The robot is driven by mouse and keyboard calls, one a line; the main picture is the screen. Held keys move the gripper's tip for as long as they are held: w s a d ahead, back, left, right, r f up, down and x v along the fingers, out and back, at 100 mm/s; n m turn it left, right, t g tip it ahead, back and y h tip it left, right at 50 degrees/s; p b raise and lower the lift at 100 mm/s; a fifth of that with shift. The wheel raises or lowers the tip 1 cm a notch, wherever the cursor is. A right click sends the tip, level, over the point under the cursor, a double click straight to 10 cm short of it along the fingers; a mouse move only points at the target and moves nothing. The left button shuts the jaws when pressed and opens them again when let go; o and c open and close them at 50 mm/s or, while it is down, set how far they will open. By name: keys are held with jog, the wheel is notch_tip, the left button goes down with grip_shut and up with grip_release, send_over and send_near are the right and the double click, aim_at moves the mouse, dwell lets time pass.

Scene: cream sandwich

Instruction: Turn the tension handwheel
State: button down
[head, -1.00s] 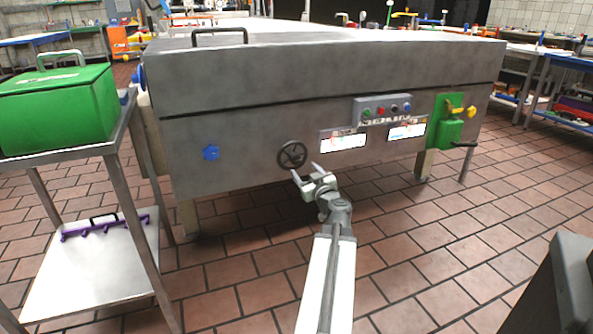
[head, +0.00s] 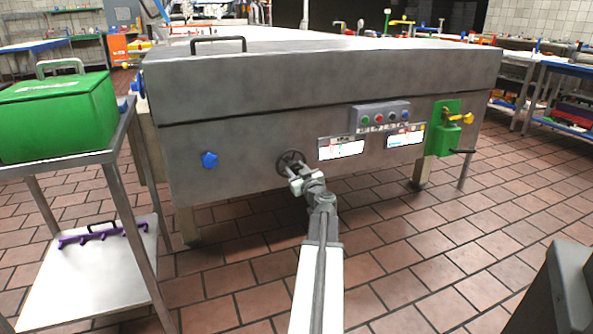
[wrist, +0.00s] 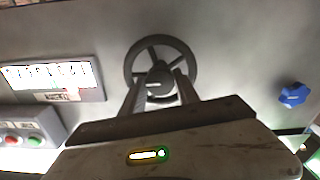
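The dark round handwheel (head: 291,157) is on the lower front panel of the grey machine. Its spoked rim and central hub also show in the wrist view (wrist: 135,60). My gripper (head: 294,172) is at the wheel's lower part in the head view. In the wrist view my gripper (wrist: 160,82) has its two fingers apart, one on each side of the hub. Whether the fingers touch the hub or spokes cannot be told. The gripper body hides nothing of the upper rim in the wrist view.
A blue star knob (head: 209,160) is left of the wheel. Display panels (head: 341,148), a button box (head: 382,116) and a green crank unit (head: 443,135) are to the right. A metal cart (head: 128,262) with a green box (head: 58,112) stands at left.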

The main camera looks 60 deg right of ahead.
jog(key=shift+m, duration=0.3)
jog(key=m, duration=0.3)
jog(key=shift+m, duration=0.3)
jog(key=m, duration=0.3)
jog(key=shift+m, duration=0.3)
jog(key=m, duration=0.3)
jog(key=shift+m, duration=0.3)
jog(key=m, duration=0.3)
jog(key=shift+m, duration=0.3)
jog(key=m, duration=1)
jog(key=shift+m, duration=2.3)
